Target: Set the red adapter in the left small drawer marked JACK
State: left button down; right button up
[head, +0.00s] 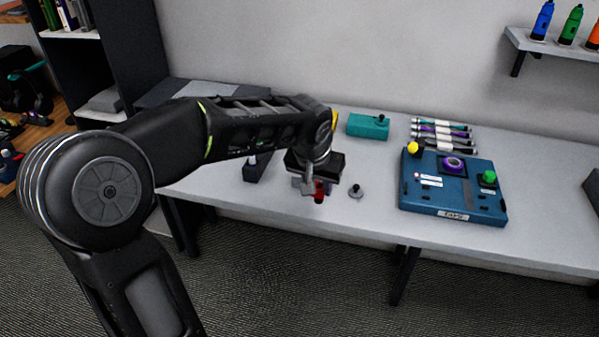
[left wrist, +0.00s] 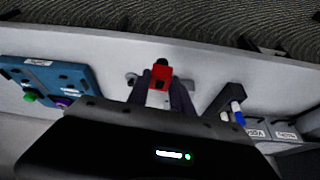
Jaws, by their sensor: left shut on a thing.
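The red adapter (head: 319,194) is held at the tips of my left gripper (head: 313,187), over the front part of the table. In the left wrist view the red adapter (left wrist: 161,75) sits between the two dark fingers (left wrist: 161,92), its black end pointing away from the camera. Two small grey drawer fronts with white labels, a left one (left wrist: 257,134) and a right one (left wrist: 286,135), show at the right of the left wrist view, apart from the gripper. Their lettering is too small to read surely. In the head view my arm covers that area. My right gripper is not in view.
A small grey round part (head: 357,191) lies just right of the gripper. A blue panel (head: 425,207) with colored knobs stands farther right. A dark holder (left wrist: 222,104) with a pen stands between gripper and drawers.

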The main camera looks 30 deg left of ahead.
pick_arm(q)
jog(key=d+f+m, duration=0.1)
jog(key=d+f, duration=0.2)
jog(key=d, duration=0.1)
jog(key=w+d+f, duration=0.1)
jog(key=d+f, duration=0.2)
jog(key=d, duration=0.1)
jog(key=d+f+m+h, duration=0.1)
jog(key=d+f, duration=0.2)
jog(key=shift+w+d+m, duration=0.25)
jog(key=shift+d+m, duration=0.05)
jog(key=shift+d, duration=0.1)
jog(key=shift+a, duration=0.1)
